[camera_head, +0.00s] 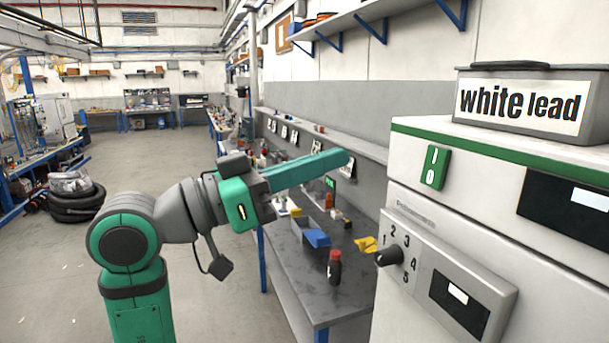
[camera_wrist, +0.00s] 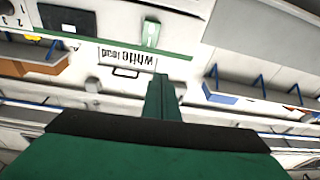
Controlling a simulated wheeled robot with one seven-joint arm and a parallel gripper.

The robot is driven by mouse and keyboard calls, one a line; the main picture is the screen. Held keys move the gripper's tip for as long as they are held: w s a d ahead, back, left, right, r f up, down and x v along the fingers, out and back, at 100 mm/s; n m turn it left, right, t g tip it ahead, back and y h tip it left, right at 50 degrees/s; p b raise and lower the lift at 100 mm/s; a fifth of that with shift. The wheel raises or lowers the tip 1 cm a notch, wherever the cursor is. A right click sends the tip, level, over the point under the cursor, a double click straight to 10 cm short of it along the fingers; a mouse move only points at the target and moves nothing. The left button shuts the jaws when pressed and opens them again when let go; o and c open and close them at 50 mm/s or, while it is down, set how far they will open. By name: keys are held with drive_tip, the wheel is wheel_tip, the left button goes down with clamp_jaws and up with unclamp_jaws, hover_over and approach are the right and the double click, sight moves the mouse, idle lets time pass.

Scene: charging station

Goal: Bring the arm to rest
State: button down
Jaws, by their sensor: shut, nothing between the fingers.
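My arm reaches from the lower left toward the right in the head view, raised and bent. My gripper (camera_head: 342,160) is at its end, with long green fingers closed together and nothing between them. The fingers point right and slightly up, in the air above the far part of the workbench. In the wrist view my gripper (camera_wrist: 163,82) shows as one shut green bar pointing toward the white machine, which appears upside down there. The fingertips appear apart from the machine and the wall.
A white machine (camera_head: 420,185) with a green switch box (camera_head: 435,167), a black knob (camera_head: 389,256) and a "white lead" box (camera_head: 525,100) stands at right. Open floor (camera_head: 150,160) lies left.

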drive_tip(key=w+a+f+n+t+y, duration=0.1)
drive_tip(key=w+f+n+t+y, duration=0.2)
drive_tip(key=f, duration=0.5)
drive_tip(key=w+a+f+n+t+y, duration=0.1)
drive_tip(key=w+a+f+n+t, duration=0.1)
drive_tip(key=w+f+n+t, duration=0.45)
drive_tip(key=w+a+f+n+t+y, duration=0.1)
drive_tip(key=f+n, duration=0.1)
drive_tip(key=f, duration=0.7)
drive_tip(key=s+a+f+n+t+y, duration=0.1)
drive_tip(key=s+f+n+y, duration=0.3)
drive_tip(key=f, duration=0.8)
drive_tip(key=s+f+n+y, duration=0.1)
drive_tip(key=f+n+y, duration=0.3)
drive_tip(key=f, duration=0.7)
drive_tip(key=s+f+m+g+y, duration=0.15)
drive_tip(key=s+f+y, duration=0.45)
drive_tip(key=s+f, duration=1.1)
drive_tip(key=s+m+g, duration=0.2)
drive_tip(key=s+m, duration=0.3)
drive_tip(key=s, duration=1.6)
drive_tip(key=shift+s+d+r, duration=0.3)
drive_tip(key=shift+s+r, duration=0.05)
